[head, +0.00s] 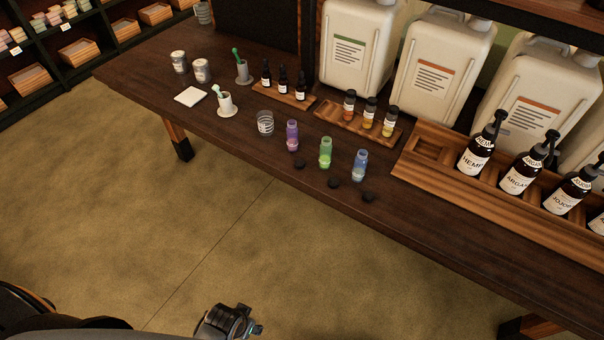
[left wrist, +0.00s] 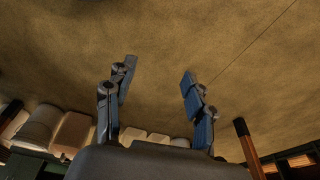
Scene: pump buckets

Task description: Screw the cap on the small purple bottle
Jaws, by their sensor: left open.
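The small purple bottle (head: 292,135) stands upright near the table's front edge, at the left of a row with a green bottle (head: 325,152) and a blue bottle (head: 360,165). No cap is on it. A black cap (head: 299,165) lies on the table just in front of the purple bottle. Two more black caps lie before the green (head: 333,183) and blue (head: 368,196) bottles. In the left wrist view my left gripper (left wrist: 158,68) is open and empty, with floor beyond its fingers. My right gripper is not in view.
A clear glass (head: 265,123) stands left of the purple bottle. Wooden trays with dropper bottles (head: 283,79) and amber bottles (head: 369,113) stand behind. A wooden rack (head: 430,153) with pump bottles is at the right. The floor before the table is clear.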

